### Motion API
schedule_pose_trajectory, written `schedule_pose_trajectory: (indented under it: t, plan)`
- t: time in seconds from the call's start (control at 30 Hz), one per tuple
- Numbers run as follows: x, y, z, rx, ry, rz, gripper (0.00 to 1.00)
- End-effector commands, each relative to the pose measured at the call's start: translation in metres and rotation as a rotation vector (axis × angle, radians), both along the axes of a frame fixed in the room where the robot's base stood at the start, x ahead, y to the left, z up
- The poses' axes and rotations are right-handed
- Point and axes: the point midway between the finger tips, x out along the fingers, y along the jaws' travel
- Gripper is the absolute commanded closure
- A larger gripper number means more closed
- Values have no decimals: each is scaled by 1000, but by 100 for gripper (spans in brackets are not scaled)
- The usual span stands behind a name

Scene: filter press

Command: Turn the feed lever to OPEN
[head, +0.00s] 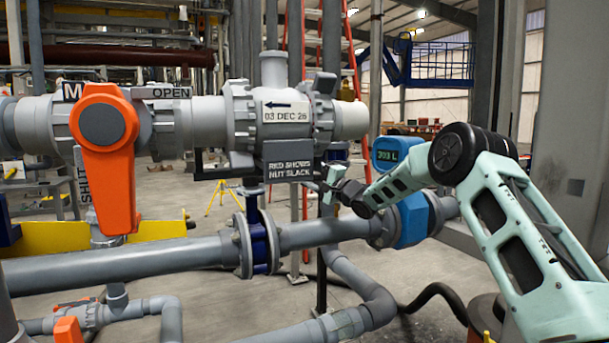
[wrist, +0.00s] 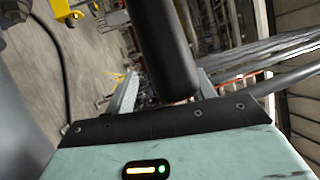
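The orange feed lever (head: 104,160) is at the left of the head view, on a grey valve. Its handle points straight down, beside the SHUT label (head: 83,177). The OPEN label (head: 171,93) is to the right of its pivot. My gripper (head: 328,190) is well to the right of the lever, apart from it, near the right edge of a dark sign. In the wrist view my gripper (wrist: 165,92) shows two grey fingers spread apart. A dark cylinder (wrist: 165,50) shows between them; I cannot tell how far away it is. The lever does not show in the wrist view.
A tag dated 03 DEC 26 (head: 286,111) and a dark sign, RED SHOWS NUT SLACK (head: 288,164), are on the pipework between lever and gripper. A blue meter (head: 398,152) is close to my arm. A large grey pipe (head: 130,262) runs below the lever.

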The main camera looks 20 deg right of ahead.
Motion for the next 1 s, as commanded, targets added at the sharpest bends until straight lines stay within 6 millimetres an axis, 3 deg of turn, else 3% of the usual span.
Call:
schedule_pose_trajectory:
  t: [0.03, 0.17, 0.27, 0.8, 1.0]
  plan:
    - [0, 34, 8, 7, -15, 53, 45]
    - [-1, 34, 8, 7, -14, 53, 45]
    - [-5, 32, 6, 6, -14, 53, 45]
    - [-70, -2, -16, 8, -4, 44, 45]
    - [-80, -8, -19, 9, -6, 41, 45]
